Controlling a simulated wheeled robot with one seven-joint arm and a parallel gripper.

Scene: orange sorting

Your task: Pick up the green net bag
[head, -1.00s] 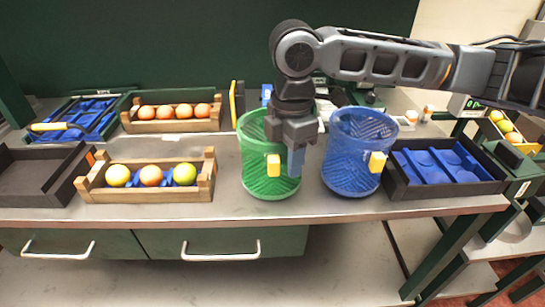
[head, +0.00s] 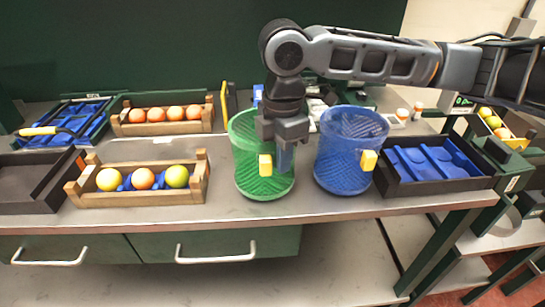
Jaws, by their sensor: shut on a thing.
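The green net bag (head: 262,178) stands upright on the table near its front edge. It looks like an open-topped mesh basket with a yellow tag on its front. My gripper (head: 285,158) points down at the bag's right side and is shut on its rim or wall. The fingers partly hide that side of the bag. I cannot see a clear gap between the bag's base and the table.
A blue net bag (head: 345,170) with a yellow tag stands close on the right. A dark tray with blue inserts (head: 440,187) is further right. A wooden crate with three fruits (head: 140,200) lies left. Another fruit crate (head: 160,128) stands behind it.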

